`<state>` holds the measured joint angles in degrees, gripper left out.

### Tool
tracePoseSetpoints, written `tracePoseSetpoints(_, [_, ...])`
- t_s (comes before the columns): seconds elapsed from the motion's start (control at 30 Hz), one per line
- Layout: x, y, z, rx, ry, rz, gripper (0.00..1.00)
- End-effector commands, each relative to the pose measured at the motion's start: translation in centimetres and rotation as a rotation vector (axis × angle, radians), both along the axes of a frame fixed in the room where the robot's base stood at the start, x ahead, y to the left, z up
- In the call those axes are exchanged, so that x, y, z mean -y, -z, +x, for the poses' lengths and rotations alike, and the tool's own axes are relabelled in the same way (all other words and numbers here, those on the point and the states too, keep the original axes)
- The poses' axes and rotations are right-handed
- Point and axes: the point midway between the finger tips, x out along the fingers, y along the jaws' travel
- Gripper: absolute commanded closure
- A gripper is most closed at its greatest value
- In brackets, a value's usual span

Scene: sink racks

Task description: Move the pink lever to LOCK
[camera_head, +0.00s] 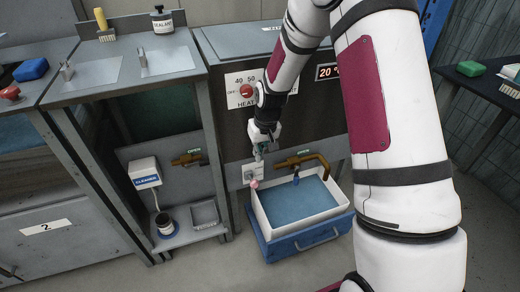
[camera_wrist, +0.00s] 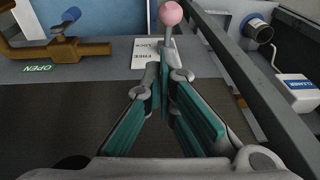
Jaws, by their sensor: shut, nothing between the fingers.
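The pink lever has a pink ball knob on a grey stem. In the wrist view the pink lever (camera_wrist: 171,14) stands just past my fingertips, its stem pointing up in the picture. In the head view the pink lever (camera_head: 254,184) shows at the lower edge of its white plate (camera_head: 247,172), below my gripper. A white label (camera_wrist: 145,53) reading FREE and LOCK is beside the stem, to its left. My gripper (camera_wrist: 166,82) is shut and empty, its tips close to the stem's base; contact cannot be told. In the head view my gripper (camera_head: 260,152) is in front of the dark panel.
A brass valve (camera_head: 294,160) marked OPEN is right of the lever; its brass pipe ends above a white basin (camera_head: 262,212) of blue water. A blue drawer (camera_head: 310,240) holds the basin. A second brass valve (camera_head: 187,159) and cleaner box (camera_head: 144,172) are to the left.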

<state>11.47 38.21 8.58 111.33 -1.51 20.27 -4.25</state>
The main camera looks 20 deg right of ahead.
Motion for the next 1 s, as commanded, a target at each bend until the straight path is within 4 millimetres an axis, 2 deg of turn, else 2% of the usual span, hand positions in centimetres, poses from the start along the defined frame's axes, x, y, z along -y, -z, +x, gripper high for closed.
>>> tracePoseSetpoints(0.03, [-0.1, 1.4, 0.2, -0.002, 0.0, 0.0, 1.0])
tracePoseSetpoints(0.2, [-0.3, 4.5, 0.8, -0.001, 0.001, 0.0, 1.0])
tracePoseSetpoints(0.4, [-0.8, 7.1, 0.1, -0.001, 0.001, 0.0, 1.0])
tracePoseSetpoints(0.6, [-1.0, 7.9, -0.1, 0.001, 0.001, -0.001, 1.0])
tracePoseSetpoints(1.0, [-1.0, 8.0, -0.1, 0.001, 0.001, 0.0, 1.0])
